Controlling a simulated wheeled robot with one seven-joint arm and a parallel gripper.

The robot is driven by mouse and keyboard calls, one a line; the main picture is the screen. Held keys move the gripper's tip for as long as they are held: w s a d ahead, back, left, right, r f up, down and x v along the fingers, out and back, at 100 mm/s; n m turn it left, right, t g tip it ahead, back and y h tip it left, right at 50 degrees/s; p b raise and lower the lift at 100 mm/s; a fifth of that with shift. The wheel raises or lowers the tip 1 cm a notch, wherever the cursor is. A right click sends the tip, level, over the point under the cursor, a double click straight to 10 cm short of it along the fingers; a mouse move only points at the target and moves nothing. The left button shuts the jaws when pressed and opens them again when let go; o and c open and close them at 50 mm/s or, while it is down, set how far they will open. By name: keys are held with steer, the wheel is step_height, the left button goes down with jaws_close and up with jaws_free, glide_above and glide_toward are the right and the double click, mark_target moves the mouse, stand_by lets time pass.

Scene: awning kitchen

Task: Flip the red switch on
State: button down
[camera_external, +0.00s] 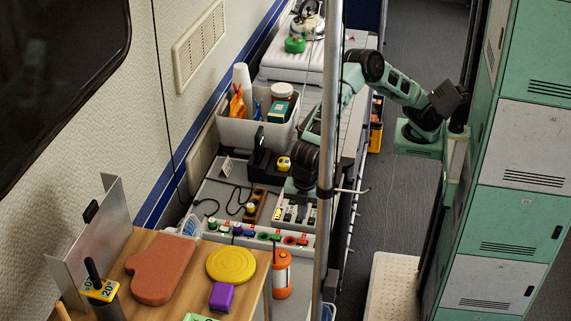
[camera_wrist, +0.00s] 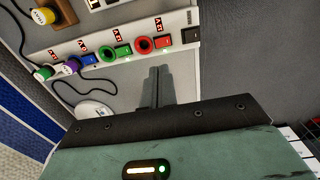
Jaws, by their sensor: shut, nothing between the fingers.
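A long light-grey power strip (camera_wrist: 100,52) runs across the upper part of the wrist view, and it also shows in the external view (camera_external: 223,236). The red switch (camera_wrist: 163,42) sits near its right end, just right of a red ring socket (camera_wrist: 144,45). I cannot tell from its tilt whether it is on or off. My gripper (camera_wrist: 159,72) is shut and empty, its fingertips just below the red switch in the wrist view, with a gap in the picture.
The strip also has a green switch (camera_wrist: 123,50) and a blue switch (camera_wrist: 88,59). Plugs and black cables (camera_external: 235,203) lie at the left. An orange canister (camera_external: 281,275) stands near the strip. A vertical pole (camera_external: 327,150) stands at the bench edge.

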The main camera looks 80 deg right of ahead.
steer(key=shift+s+r, duration=0.1)
steer(key=shift+r, duration=1.75)
steer(key=s+d+m, duration=0.3)
steer(key=s+d, duration=0.2)
steer(key=d, duration=0.5)
steer(key=s+d+m, duration=0.4)
steer(key=s+d, duration=0.2)
steer(key=d, duration=0.4)
steer(key=s+d+m, duration=0.3)
steer(key=s+d, duration=0.2)
steer(key=d, duration=0.5)
steer(key=shift+s+r+y, duration=0.3)
steer(key=shift+s, duration=0.05)
